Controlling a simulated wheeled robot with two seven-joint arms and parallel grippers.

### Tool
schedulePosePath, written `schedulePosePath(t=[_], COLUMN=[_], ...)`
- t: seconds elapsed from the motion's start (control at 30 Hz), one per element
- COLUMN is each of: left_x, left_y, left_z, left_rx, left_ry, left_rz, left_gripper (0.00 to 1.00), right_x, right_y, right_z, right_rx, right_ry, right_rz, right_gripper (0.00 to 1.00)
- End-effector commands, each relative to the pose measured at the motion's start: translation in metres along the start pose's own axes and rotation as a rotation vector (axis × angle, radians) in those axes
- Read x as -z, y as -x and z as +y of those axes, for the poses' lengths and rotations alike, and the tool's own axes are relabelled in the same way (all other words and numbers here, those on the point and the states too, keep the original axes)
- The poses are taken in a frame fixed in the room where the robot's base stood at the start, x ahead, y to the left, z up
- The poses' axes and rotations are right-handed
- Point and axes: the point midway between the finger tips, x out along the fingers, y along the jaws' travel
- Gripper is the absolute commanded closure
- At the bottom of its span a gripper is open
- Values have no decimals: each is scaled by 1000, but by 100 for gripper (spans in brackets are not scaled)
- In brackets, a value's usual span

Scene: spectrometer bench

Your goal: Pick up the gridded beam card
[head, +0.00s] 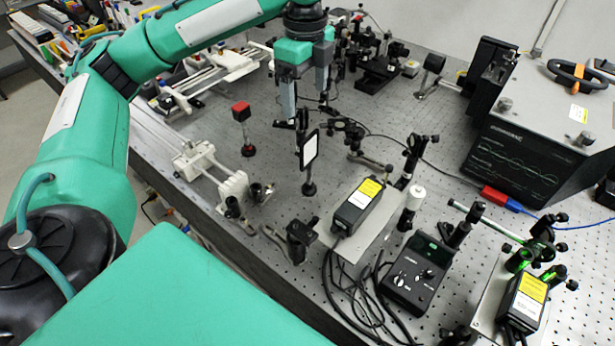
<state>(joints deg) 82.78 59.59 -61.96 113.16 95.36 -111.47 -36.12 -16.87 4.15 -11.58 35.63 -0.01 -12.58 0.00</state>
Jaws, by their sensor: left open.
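A small white card with a black border (310,150) stands upright on a post with a round black base in the head view, near the middle of the bench. I take it for the beam card; no grid lines can be made out at this size. My left gripper (306,106) points down above the card, with its two grey fingers spread apart and nothing between them. The fingertips appear just above the card's top edge, but I cannot tell the exact distance in depth. My right gripper is not in view.
A red cube on a post (241,111) stands left of the card. A black box with a yellow label (360,201) is at its lower right. A black control box (417,273), cables and a large instrument (530,150) fill the right. The perforated bench (275,185) shows some bare surface around the card.

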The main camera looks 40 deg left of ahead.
Motion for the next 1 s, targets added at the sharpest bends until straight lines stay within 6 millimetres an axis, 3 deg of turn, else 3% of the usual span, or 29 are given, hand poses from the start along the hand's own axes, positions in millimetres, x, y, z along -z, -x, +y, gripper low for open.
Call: schedulePosePath(t=[0.03,0.23,0.5,0.83,1.0], left_x=[0,0,0,3,9], left_y=[-8,-23,-75,-103,-129], left_z=[0,0,0,0,-2], left_rx=[0,-4,-4,-3,-4], left_ry=[1,1,2,0,0], left_rz=[0,0,0,-1,0], left_gripper=[16,16,16,16,16], right_x=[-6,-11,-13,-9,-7], right_y=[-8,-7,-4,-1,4], right_z=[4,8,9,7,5], right_rx=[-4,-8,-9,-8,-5], right_ry=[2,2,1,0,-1], right_rz=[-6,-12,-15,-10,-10], right_gripper=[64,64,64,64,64])
